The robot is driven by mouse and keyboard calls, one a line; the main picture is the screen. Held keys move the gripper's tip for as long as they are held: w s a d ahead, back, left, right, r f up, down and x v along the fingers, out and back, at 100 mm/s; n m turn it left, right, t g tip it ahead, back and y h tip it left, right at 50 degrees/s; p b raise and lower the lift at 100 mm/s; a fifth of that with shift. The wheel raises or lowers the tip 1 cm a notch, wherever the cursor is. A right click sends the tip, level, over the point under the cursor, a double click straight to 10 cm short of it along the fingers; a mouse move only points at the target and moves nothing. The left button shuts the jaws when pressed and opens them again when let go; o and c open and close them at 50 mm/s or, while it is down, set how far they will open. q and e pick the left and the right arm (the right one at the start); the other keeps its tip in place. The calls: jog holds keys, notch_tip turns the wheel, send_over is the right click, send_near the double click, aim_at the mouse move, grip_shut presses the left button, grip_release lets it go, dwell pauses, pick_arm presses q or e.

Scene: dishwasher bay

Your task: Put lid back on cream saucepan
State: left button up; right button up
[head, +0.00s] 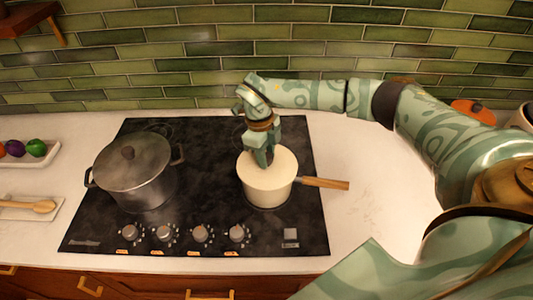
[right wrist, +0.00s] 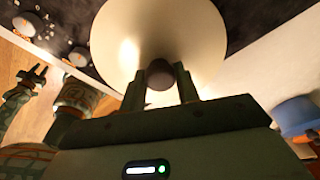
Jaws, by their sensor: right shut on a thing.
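The cream saucepan (head: 268,196) stands on the right side of the black cooktop, its wooden handle (head: 325,183) pointing right. Its cream lid (head: 280,167) is over the pan's opening and looks level and roughly centred. I cannot tell whether it rests on the rim or hovers just above. My right gripper (head: 262,160) comes down from above and is shut on the lid's dark knob (right wrist: 160,74), which shows between the fingers in the right wrist view. What looks like my left gripper (right wrist: 38,75) shows small at the left edge there; its jaw state is unclear.
A grey lidded pot (head: 140,178) stands on the left of the cooktop (head: 210,150). Several knobs line its front. A tray with a wooden spoon (head: 40,206) and a dish of coloured balls (head: 37,148) lie at left. The white counter right of the handle is clear.

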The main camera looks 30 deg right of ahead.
jog(key=shift+r+p, duration=0.1)
jog(key=shift+p, duration=0.2)
jog(key=shift+f, duration=0.2)
dwell(1.0)
jog(key=shift+p, duration=0.35)
dwell(0.5)
jog(key=o, duration=1.7)
jog(key=shift+c, duration=0.2)
notch_tip(320, 180, up, 7)
jog(key=p, duration=0.6)
jog(key=shift+p, duration=0.35)
